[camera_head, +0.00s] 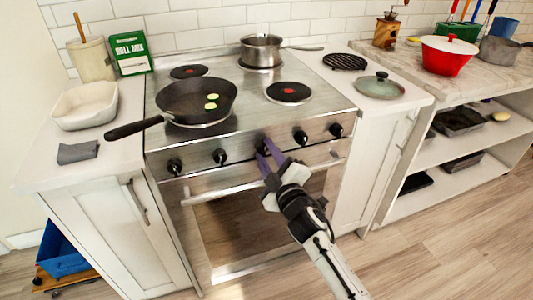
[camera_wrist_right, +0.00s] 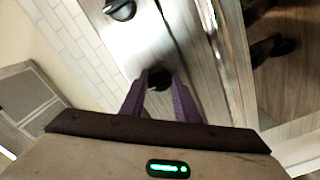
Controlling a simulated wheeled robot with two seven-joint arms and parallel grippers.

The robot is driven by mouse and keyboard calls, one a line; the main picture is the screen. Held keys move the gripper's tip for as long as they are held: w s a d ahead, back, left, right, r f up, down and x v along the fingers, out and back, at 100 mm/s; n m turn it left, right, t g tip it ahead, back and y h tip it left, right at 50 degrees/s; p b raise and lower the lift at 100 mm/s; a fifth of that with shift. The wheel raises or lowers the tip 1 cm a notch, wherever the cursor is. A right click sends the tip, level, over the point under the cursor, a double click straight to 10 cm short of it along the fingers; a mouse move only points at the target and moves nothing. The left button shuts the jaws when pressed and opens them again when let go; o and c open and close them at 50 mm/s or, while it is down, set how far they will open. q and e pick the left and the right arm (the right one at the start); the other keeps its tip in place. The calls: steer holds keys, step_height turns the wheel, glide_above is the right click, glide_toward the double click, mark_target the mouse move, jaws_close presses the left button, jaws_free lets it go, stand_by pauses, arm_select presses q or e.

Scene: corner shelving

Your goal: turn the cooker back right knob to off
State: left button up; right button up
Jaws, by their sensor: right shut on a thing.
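The steel cooker (camera_head: 180,213) has a row of several black knobs along its front panel. My right gripper (camera_head: 267,154) is at the middle knob (camera_head: 265,148), with its purple fingers on either side of it. In the right wrist view the fingers (camera_wrist_right: 160,90) are shut on this black knob (camera_wrist_right: 160,77). The knob is partly hidden by the fingers, so its pointer cannot be read. A small saucepan (camera_head: 262,48) stands on the back right burner. No label shows which knob serves which burner. My left gripper is out of view.
A black frying pan (camera_head: 196,98) with green slices sits on the front left burner, its handle reaching past the cooker's left edge. The oven handle bar (camera_head: 215,190) runs below the knobs. A lid (camera_head: 379,87) lies on the right counter. The floor in front is clear.

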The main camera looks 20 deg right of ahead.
steer(key=shift+n, duration=0.6)
steer(key=o, duration=1)
steer(key=shift+o, duration=0.2)
steer(key=s, duration=1)
steer(key=shift+s+d, duration=0.2)
steer(key=shift+f, duration=0.1)
